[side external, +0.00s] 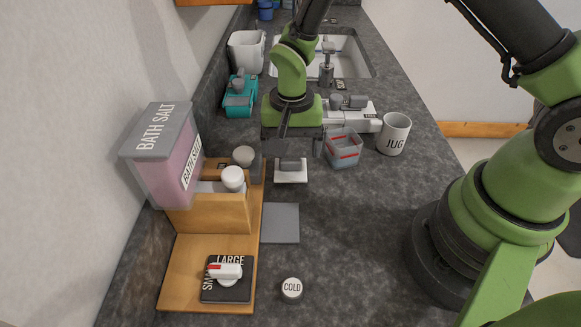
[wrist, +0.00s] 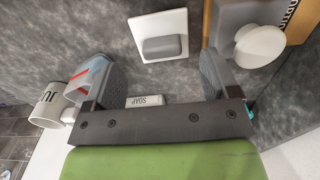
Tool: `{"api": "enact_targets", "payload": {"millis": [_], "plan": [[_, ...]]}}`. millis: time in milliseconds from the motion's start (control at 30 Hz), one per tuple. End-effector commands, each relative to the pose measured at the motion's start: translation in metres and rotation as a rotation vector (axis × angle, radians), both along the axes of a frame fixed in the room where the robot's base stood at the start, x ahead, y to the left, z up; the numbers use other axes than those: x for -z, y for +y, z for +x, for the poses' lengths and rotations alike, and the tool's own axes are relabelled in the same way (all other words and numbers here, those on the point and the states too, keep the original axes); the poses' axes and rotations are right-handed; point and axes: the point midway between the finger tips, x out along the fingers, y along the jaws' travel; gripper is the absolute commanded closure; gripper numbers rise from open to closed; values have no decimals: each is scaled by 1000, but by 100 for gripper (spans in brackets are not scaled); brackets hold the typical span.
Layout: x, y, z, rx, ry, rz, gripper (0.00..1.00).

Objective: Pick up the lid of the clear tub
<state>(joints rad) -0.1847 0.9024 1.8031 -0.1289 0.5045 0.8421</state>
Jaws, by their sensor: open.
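The lid (side external: 291,177) looks like a white square plate with a grey block handle, lying flat on the dark counter. In the wrist view the lid (wrist: 145,22) lies ahead of the fingers, its handle between their lines. My gripper (side external: 291,155) is open and empty above the lid, with one finger to each side; it also shows in the wrist view (wrist: 160,72). The exact height gap is hard to judge. The clear tub (side external: 343,148) has red lines and stands open just right of my gripper; in the wrist view the tub (wrist: 90,72) is beside the left finger.
A white JUG mug (side external: 393,134) stands right of the tub. A wooden stand (side external: 213,218) with a white knob and bath salt box (side external: 165,150) is close on the left. A grey square pad (side external: 281,223) and COLD knob (side external: 291,288) lie nearer the camera.

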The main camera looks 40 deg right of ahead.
Motion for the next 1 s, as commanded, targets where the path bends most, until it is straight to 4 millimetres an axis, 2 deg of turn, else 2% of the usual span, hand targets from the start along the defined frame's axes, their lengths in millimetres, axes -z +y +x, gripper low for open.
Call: {"api": "enact_targets", "payload": {"millis": [300,600,767,1000], "plan": [[44,0,2,0,3,0,19],[48,1,2,0,0,0,19],[48,1,2,0,0,0,55],[48,1,2,0,0,0,55]]}}
